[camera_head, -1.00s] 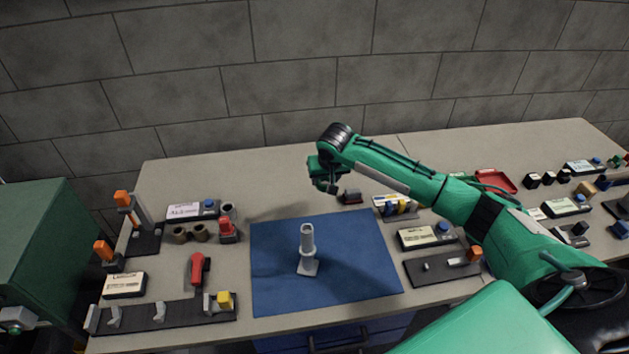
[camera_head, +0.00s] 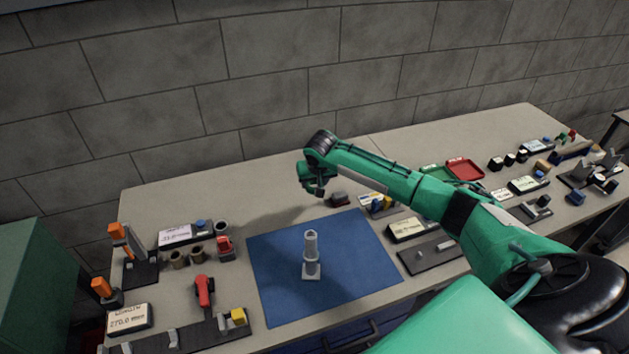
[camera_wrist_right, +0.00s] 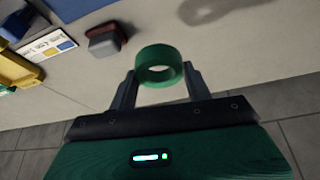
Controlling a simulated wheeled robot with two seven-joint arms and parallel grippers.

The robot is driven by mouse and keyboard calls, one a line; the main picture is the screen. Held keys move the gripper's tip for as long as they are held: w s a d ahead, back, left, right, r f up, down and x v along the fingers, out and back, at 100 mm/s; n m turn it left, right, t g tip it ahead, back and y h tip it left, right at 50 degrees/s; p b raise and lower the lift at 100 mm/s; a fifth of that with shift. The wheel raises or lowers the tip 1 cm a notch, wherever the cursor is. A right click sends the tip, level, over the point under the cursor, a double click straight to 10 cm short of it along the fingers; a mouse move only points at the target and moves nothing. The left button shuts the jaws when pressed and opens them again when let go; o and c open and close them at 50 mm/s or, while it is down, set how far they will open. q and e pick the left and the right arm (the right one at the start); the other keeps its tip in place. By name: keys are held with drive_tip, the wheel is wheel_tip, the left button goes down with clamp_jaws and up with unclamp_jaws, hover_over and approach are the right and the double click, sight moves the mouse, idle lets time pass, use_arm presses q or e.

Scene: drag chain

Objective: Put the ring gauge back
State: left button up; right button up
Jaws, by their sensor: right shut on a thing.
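A green ring (camera_wrist_right: 159,67), which looks like the ring gauge, is held between the two fingers of my right gripper (camera_wrist_right: 158,82) in the wrist view. The gripper is shut on it, with the ring's hole visible. In the head view my right gripper (camera_head: 314,190) hangs above the table, behind the blue mat (camera_head: 275,285); the ring cannot be made out clearly there. A grey block with a reddish top (camera_head: 338,199) sits on the table just right of the gripper; it also shows in the wrist view (camera_wrist_right: 105,41). My left gripper is not in view.
Labelled stands and gauges (camera_head: 176,235) sit at left. A card with coloured patches (camera_wrist_right: 50,43) and a yellow item (camera_wrist_right: 18,70) lie near the block. The table behind the mat is mostly clear.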

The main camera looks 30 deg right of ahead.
drive_tip(key=p, duration=0.1)
drive_tip(key=b, duration=0.2)
hover_over(314, 206)
drive_tip(key=s, duration=0.1)
drive_tip(key=shift+s+a+f, duration=0.1)
drive_tip(key=shift+a+f, duration=0.05)
drive_tip(key=shift+f, duration=1.1)
drive_tip(key=shift+s+a+f, duration=0.1)
drive_tip(key=shift+a+f, duration=0.05)
drive_tip(key=shift+f, duration=1.1)
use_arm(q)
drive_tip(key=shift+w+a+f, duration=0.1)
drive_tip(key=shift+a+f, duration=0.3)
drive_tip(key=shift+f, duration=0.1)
use_arm(e)
drive_tip(key=shift+f, duration=0.1)
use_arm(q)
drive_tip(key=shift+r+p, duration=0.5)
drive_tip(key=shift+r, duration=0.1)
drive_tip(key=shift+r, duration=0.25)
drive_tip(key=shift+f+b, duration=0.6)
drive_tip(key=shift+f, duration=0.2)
use_arm(e)
drive_tip(key=shift+f, duration=2.1)
